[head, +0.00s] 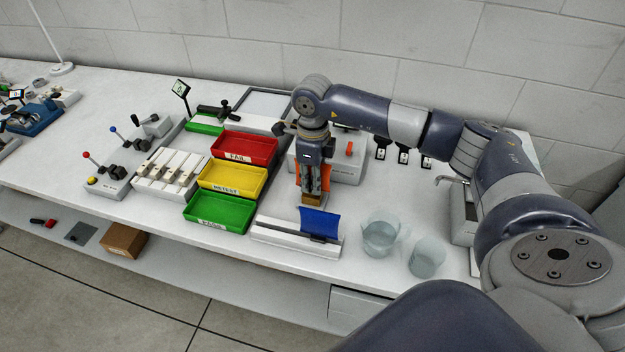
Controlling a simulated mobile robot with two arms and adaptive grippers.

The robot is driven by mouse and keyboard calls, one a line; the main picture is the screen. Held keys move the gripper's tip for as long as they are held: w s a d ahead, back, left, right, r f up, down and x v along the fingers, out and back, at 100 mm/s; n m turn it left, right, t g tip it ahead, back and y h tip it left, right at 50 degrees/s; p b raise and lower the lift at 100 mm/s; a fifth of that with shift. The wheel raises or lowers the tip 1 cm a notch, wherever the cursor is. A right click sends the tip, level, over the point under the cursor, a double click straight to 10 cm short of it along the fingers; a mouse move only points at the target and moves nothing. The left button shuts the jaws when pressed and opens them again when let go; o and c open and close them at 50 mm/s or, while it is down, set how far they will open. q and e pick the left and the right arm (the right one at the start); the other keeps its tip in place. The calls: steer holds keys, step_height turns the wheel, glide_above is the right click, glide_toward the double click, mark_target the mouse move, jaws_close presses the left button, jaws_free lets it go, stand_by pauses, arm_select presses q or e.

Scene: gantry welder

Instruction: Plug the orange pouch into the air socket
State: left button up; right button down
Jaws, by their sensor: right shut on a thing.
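My right gripper (312,190) points down over the middle of the bench, just behind the white rail fixture. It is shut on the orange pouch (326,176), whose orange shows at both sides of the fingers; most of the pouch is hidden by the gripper. A brownish part shows at the fingertips. Behind the gripper stands a grey box (344,170) with a small orange part (349,148) on top. I cannot make out the air socket for certain; the gripper and arm cover part of that box. My left gripper is not in view.
A blue pouch (320,222) leans on the white rail fixture (285,236) in front. Red (245,147), yellow (232,179) and green (219,211) trays stand to the left. Two clear beakers (381,236) (427,259) stand to the right. Small black hooks (403,156) line the back.

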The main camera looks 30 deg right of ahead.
steer(key=c, duration=1.5)
jaws_free()
step_height(320, 180, up, 12)
steer(key=shift+r, duration=0.1)
steer(key=shift+s, duration=0.1)
